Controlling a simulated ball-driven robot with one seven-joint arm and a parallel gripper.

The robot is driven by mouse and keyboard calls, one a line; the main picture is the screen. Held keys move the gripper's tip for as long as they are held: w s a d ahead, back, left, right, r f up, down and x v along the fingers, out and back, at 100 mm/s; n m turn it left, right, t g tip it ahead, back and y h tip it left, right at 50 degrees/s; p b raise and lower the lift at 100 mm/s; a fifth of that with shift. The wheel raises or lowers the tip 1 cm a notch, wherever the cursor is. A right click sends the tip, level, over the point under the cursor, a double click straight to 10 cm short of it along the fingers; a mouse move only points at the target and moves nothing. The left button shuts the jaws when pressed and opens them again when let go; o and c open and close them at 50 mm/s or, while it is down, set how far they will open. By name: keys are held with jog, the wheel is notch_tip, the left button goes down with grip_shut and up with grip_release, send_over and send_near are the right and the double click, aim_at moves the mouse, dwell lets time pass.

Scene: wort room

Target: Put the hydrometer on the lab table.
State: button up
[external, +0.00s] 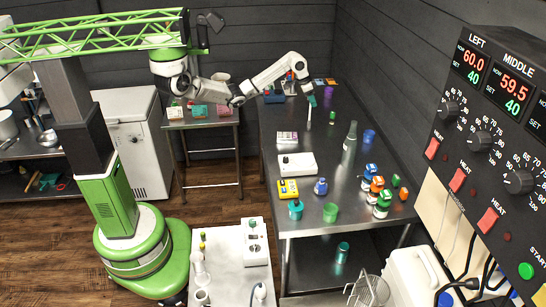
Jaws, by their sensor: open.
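My gripper (312,101), with green fingertips, is over the far part of a long steel table (262,118), which looks like the lab table. It is small in the view, and its fingers are open. A thin white upright piece (309,115) shows just below the fingertips. It may be the hydrometer, but it is too small to be sure. I cannot tell whether the fingers touch it or whether it stands on the table.
A smaller side table (202,123) stands left. A control panel (495,130) fills the right.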

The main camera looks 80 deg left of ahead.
jog(key=v, duration=1.2)
